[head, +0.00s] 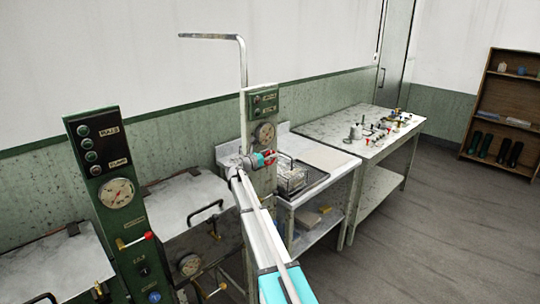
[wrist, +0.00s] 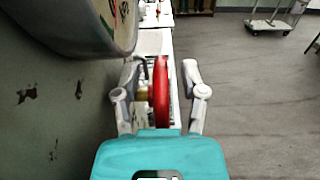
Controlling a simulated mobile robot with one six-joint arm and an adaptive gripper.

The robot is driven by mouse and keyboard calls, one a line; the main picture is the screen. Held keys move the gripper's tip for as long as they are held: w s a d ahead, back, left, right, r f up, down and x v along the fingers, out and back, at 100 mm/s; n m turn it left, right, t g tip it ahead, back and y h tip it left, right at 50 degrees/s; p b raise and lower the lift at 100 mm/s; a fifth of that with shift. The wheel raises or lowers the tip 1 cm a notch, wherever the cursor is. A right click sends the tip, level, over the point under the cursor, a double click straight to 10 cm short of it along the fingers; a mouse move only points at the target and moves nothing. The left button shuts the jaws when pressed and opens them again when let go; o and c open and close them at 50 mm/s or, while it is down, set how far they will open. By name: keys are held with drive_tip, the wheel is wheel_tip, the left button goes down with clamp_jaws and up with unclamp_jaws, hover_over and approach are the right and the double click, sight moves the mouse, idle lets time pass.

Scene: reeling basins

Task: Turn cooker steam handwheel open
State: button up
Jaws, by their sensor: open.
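The red handwheel (wrist: 160,92) shows edge-on in the wrist view, on a brass-coloured stem at its left. My gripper (wrist: 163,70) is open, with one finger on each side of the wheel. The wheel stands between the fingers, and I cannot tell whether either touches it. In the head view my gripper (head: 268,157) is at the front of the right-hand green control column (head: 259,106), just below its round gauge (head: 264,133). There the wheel is mostly hidden, with only bits of red showing.
In the wrist view a large gauge (wrist: 75,25) hangs close at upper left. In the head view a second control column (head: 110,190) stands at left. A wire basket (head: 291,178) sits right of my gripper, and a table (head: 345,130) with small fittings stands beyond.

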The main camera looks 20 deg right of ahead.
drive_tip(key=shift+c, duration=0.2)
clamp_jaws()
drive_tip(key=shift+a+f+h+b, duration=0.1)
drive_tip(key=shift+f+h+b, duration=0.15)
drive_tip(key=shift+b, duration=0.6)
drive_tip(key=shift+t+h+b, duration=0.3)
drive_tip(key=shift+h+b, duration=0.15)
drive_tip(key=shift+b, duration=0.3)
drive_tip(key=h+b, duration=0.2)
drive_tip(key=b, duration=0.2)
drive_tip(key=shift+a+f+t, duration=0.15)
drive_tip(key=shift+a+t, duration=0.05)
drive_tip(key=shift+t, duration=0.2)
drive_tip(key=h+b, duration=0.2)
drive_tip(key=b, duration=0.1)
drive_tip(key=shift+a+t+h+b, duration=0.15)
drive_tip(key=shift+t+h+b, duration=0.15)
drive_tip(key=shift+t+h, duration=0.1)
drive_tip(key=shift+s+a+h+b, duration=0.1)
drive_tip(key=shift+h+b, duration=0.4)
drive_tip(key=shift+b, duration=0.15)
drive_tip(key=shift+r, duration=0.25)
